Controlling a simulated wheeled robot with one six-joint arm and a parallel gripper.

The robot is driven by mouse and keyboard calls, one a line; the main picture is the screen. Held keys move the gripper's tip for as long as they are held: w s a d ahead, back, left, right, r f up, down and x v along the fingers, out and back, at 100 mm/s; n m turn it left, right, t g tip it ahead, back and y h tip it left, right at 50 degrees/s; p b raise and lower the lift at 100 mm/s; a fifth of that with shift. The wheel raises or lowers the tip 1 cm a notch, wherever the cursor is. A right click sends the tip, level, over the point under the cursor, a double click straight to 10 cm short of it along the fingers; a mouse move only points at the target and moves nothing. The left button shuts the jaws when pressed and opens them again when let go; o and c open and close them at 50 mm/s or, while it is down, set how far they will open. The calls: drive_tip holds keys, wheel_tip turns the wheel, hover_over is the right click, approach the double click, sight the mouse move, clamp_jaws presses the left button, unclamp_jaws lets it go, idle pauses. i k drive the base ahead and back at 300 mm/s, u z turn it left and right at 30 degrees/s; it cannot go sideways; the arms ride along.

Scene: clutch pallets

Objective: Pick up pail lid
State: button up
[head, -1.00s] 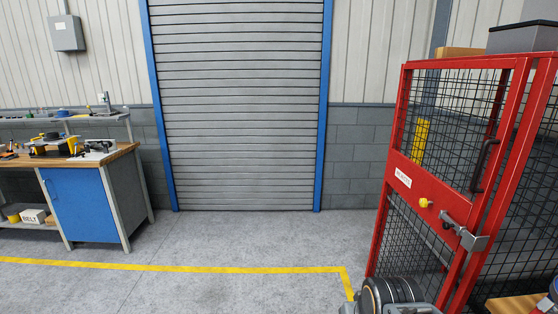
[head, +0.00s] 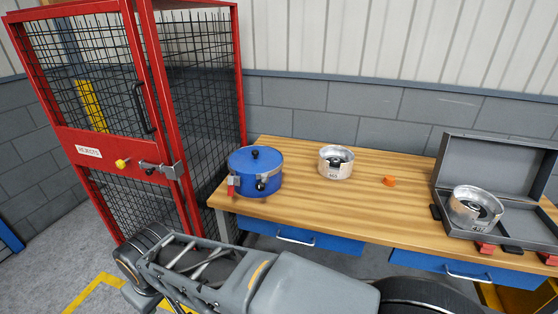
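A blue pail (head: 262,187) stands on the wooden workbench, near its left end. Whether the latch is fastened is too small to tell. My grey arm links cross the bottom of the head view, in front of the bench and apart from the pail. I cannot see my gripper's fingers.
The workbench (head: 330,208) also bears a silver canister (head: 336,162), a small orange piece (head: 389,181) and an open grey case (head: 513,231) with another silver canister (head: 476,207) in it. A red mesh cage (head: 190,120) stands close to the left of the bench.

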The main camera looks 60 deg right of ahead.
sight(251, 160)
drive_tip(key=u, duration=0.4)
drive_tip(key=i, duration=1.8)
drive_tip(key=z, duration=3.6)
drive_tip(key=i, duration=0.5)
